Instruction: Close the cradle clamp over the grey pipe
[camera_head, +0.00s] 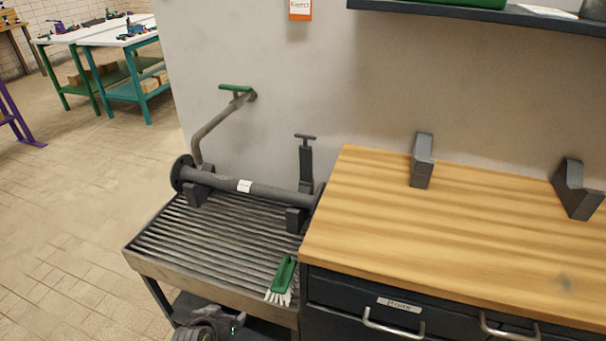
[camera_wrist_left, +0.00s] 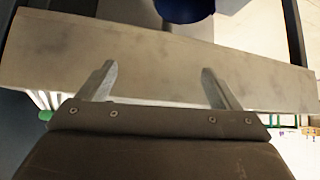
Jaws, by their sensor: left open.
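The grey pipe (camera_head: 265,190) lies across two dark cradles on a slatted rack, with a flange at its left end and a white label in its middle. The cradle clamp (camera_head: 305,168) is a dark arm with a T-handle on top. It stands upright behind the pipe at the right cradle (camera_head: 296,219), swung open. My left gripper (camera_head: 212,326) is low at the bottom of the head view, in front of the rack and well below the pipe. In the left wrist view its two fingers (camera_wrist_left: 157,85) are apart with nothing between them. My right gripper is not in view.
A green brush (camera_head: 284,277) with white bristles lies on the rack's front right. The rack's front edge (camera_head: 215,292) is near my left gripper. A wooden worktop (camera_head: 450,235) with drawers adjoins on the right. A bent pipe with a green handle (camera_head: 235,88) is on the wall.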

